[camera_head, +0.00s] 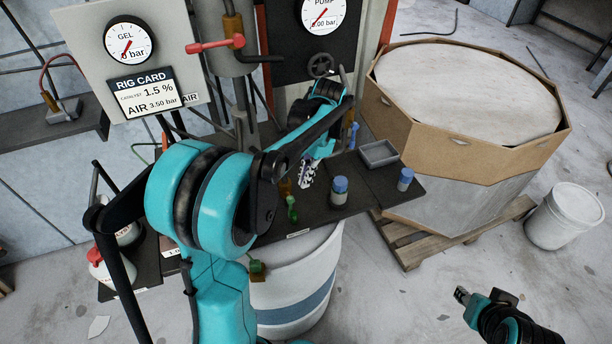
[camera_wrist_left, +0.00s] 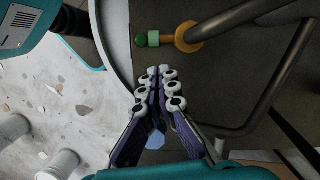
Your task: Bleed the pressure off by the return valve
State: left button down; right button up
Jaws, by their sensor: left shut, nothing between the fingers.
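My left gripper (camera_head: 308,174) is shut and empty, fingers pointing down over the dark bench top. In the left wrist view its closed fingers (camera_wrist_left: 160,85) point at a dark surface. A green-tipped fitting (camera_wrist_left: 152,39) with a brass ring (camera_wrist_left: 189,37) lies just beyond them, apart from the fingertips. A green handle (camera_head: 292,209) on the bench shows below the gripper in the head view. A black handwheel (camera_head: 321,65) sits under the pump gauge (camera_head: 323,14); no label shows which part is the return valve. My right gripper (camera_head: 466,297) is low right, its opening unclear.
A red-handled valve (camera_head: 216,45) is beside the gel gauge (camera_head: 130,42); both gauge needles sit low. Blue-capped jars (camera_head: 340,190) and a grey tray (camera_head: 378,153) stand on the bench. A white drum (camera_head: 300,285) is below it. A large octagonal crate (camera_head: 455,145) stands right.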

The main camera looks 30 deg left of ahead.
pick_arm(q)
send_near(299, 211)
jog(key=f, duration=0.2)
jog(key=w+f, duration=0.1)
jog(key=f, duration=0.1)
jog(key=d+f, duration=0.1)
jog(key=f, duration=0.1)
jog(key=shift+w, duration=0.2)
jog(key=s+a, duration=0.1)
jog(key=s+a+b, duration=0.1)
jog(key=s, duration=0.1)
jog(key=shift+s+r, duration=0.15)
jog(key=shift+s, duration=0.2)
jog(key=shift+a, duration=0.1)
